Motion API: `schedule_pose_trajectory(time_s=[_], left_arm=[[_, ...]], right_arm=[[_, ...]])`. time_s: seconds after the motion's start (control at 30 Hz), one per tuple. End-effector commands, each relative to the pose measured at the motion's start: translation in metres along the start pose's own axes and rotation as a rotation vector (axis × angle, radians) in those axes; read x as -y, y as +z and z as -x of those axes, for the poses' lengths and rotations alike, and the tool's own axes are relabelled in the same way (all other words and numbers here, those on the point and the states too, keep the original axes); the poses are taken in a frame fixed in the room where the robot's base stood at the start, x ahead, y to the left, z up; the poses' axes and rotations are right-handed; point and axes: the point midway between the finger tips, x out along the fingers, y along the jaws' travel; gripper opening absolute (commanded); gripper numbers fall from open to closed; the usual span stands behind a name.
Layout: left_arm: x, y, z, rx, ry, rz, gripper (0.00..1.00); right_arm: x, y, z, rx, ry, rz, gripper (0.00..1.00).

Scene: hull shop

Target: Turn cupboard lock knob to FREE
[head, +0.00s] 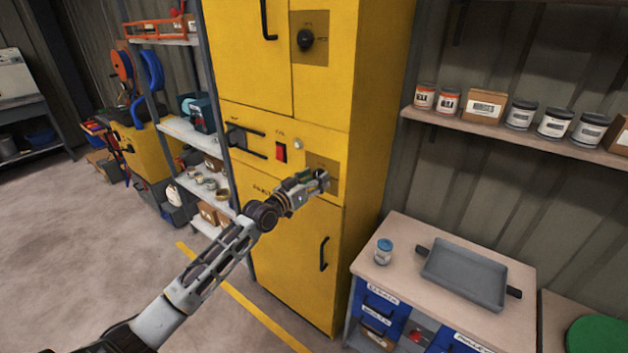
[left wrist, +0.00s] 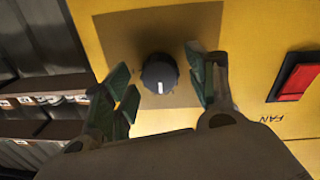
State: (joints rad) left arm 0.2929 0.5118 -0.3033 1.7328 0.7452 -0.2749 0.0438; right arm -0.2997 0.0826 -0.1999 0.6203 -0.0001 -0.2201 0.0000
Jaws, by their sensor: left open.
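The yellow cupboard (head: 238,75) stands at the centre of the head view. A black round knob (left wrist: 160,73) with a white mark sits on a brown plate (left wrist: 120,40) in the left wrist view. The mark points toward the bottom of that picture. My left gripper (head: 321,178) is open at the lower brown plate of the cupboard, and in the head view it hides that knob. In the wrist view one finger shows on each side of the knob, with visible gaps. No FREE marking is readable. My right gripper is not in view.
A red switch (head: 281,152), a pale round button (head: 298,144) and black handles are near the gripper. A bench (head: 400,228) with a grey tray (head: 464,275) and a small jar (head: 384,251) stands at the right.

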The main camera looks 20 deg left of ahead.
Motion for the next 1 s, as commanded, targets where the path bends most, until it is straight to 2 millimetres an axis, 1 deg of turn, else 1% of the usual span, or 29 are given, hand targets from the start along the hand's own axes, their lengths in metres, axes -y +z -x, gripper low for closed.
schedule_pose_trajectory(time_s=[0.13, 0.4, 0.5, 0.77, 1.0], left_arm=[[-0.0001, 0.0001, 0.0001, 0.0, 0.0, 0.0, 0.57], [0.0, 0.0001, 0.0002, 0.0, 0.0, 0.0, 0.22], [0.0001, 0.0001, 0.0002, 0.0, 0.0, 0.0, 0.11], [0.0002, -0.0001, 0.0002, 0.001, 0.0, -0.019, 0.12], [0.0006, -0.0001, 0.0003, 0.006, -0.001, -0.106, 0.12]], right_arm=[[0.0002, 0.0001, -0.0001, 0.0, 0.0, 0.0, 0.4], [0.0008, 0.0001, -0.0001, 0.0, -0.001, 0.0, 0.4], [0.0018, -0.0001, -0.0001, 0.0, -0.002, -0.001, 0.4], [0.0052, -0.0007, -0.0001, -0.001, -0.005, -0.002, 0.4], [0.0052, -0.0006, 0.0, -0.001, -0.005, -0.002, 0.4]])
